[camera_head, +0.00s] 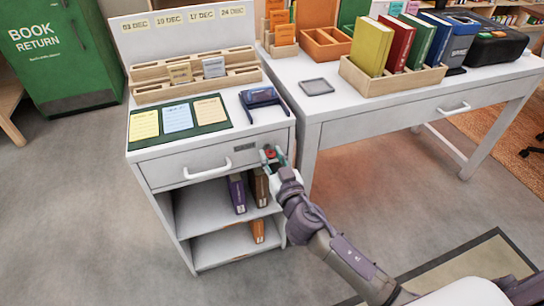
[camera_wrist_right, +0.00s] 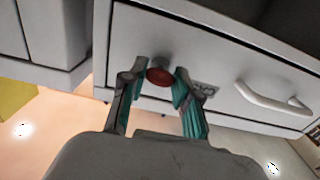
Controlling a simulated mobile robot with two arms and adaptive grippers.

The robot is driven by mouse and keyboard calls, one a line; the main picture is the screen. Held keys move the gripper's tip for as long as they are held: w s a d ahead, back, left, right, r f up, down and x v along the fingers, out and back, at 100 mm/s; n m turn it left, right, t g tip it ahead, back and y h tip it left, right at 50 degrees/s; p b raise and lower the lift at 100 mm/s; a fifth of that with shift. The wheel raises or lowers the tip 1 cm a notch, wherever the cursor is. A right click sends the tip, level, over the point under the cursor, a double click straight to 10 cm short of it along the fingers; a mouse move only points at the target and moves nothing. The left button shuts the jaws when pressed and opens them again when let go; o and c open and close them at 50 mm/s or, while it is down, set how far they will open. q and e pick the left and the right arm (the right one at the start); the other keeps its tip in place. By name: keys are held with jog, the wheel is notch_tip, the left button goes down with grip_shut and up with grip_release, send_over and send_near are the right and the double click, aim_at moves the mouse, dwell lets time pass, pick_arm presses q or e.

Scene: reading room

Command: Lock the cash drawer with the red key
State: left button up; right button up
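The grey cash drawer (camera_head: 215,160) is shut at the top of the small white cabinet, with a white bar handle (camera_head: 207,170). It also fills the wrist view (camera_wrist_right: 215,70), with its handle (camera_wrist_right: 272,100) at the right. The red key (camera_head: 270,153) is at the drawer front's right end; its round red head (camera_wrist_right: 160,76) faces the wrist camera, and its shaft is hidden. My right gripper (camera_head: 272,157) is at the key, its teal fingers open on either side of the red head (camera_wrist_right: 160,82). I cannot tell whether they touch it. My left gripper is not in view.
A small label plate (camera_wrist_right: 204,88) is beside the key. Cards on a green mat (camera_head: 180,119), a wooden rack (camera_head: 196,75) and a dark blue object (camera_head: 262,98) are on the cabinet top. A white desk (camera_head: 400,100) stands close at right. Books occupy the open shelves below.

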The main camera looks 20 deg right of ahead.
grip_shut()
